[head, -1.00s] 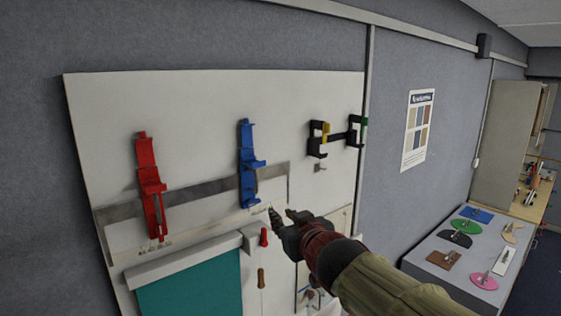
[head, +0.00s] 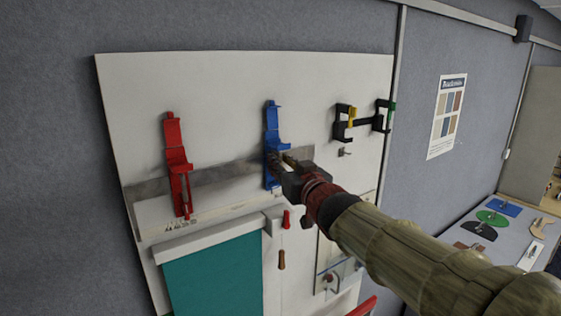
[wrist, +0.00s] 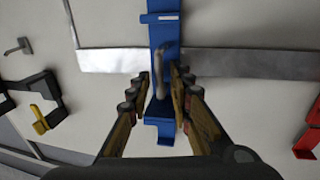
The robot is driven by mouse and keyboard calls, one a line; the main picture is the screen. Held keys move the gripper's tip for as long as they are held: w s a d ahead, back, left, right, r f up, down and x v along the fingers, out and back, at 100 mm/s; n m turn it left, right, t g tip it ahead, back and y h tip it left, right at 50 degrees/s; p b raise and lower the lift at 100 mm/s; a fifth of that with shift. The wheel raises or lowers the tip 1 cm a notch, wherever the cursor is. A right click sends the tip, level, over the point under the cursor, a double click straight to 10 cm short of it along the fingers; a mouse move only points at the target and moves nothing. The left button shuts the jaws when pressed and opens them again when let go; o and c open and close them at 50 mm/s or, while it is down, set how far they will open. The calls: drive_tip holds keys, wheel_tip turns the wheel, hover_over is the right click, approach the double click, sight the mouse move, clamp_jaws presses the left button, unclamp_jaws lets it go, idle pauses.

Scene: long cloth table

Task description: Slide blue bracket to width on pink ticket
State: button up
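The blue bracket (head: 271,116) sits on the grey metal rail (head: 148,194) on the white wall board. In the wrist view the blue bracket (wrist: 163,34) stands upright across the rail, with a grey handle (wrist: 159,82) sticking out of it. My gripper (head: 277,157) is at the bracket's lower half. In the wrist view its fingers (wrist: 161,84) are apart, one on each side of the handle; firm contact does not show. I cannot make out a pink ticket in either current view.
A red bracket (head: 176,155) is on the same rail to the left. A black holder with yellow and green parts (head: 362,122) hangs to the right. A teal panel (head: 216,277) and small red-handled tools hang below. A side table (head: 470,236) with coloured plates is at right.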

drive_tip(key=shift+c, duration=1.2)
clamp_jaws()
drive_tip(key=shift+w, duration=0.1)
